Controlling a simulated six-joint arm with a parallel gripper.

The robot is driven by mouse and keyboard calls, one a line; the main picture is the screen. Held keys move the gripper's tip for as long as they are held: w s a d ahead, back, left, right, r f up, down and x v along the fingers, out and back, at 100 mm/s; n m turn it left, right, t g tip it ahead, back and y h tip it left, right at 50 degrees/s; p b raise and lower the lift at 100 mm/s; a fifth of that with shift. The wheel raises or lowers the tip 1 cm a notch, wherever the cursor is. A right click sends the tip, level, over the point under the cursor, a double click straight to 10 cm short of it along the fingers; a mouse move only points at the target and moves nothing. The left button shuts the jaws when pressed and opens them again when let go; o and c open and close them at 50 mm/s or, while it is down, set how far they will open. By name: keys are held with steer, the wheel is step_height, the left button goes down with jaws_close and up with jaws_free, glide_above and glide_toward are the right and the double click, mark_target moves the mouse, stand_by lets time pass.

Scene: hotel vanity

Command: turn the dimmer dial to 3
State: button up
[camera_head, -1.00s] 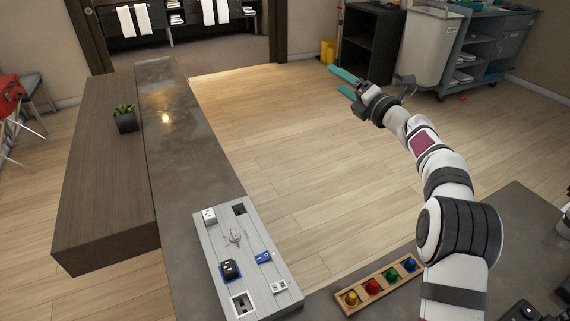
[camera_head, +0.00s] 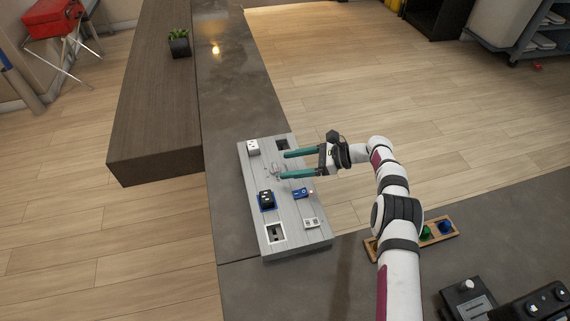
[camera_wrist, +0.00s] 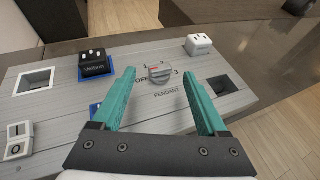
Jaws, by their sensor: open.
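The dimmer dial (camera_wrist: 159,72) is a small silver-grey knob with a red mark, in the middle of the grey panel (camera_wrist: 60,110). In the head view the dial (camera_head: 275,171) sits on the panel (camera_head: 262,226) by the fingertips. My gripper (camera_head: 280,165) has two teal fingers, spread open and empty. In the wrist view, my gripper (camera_wrist: 160,80) has its fingers on either side of the dial's line, with the dial a little beyond them, apparently untouched.
The panel also bears a black block (camera_wrist: 95,64) on a blue base, a white socket cube (camera_wrist: 199,45), a white switch pair (camera_wrist: 18,140) and square openings. A wooden tray (camera_head: 440,235) with coloured knobs lies right. A plant (camera_head: 179,43) stands on the far counter.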

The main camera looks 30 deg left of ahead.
mark_target(275, 169)
steer(key=shift+x, duration=1.1)
jaws_close()
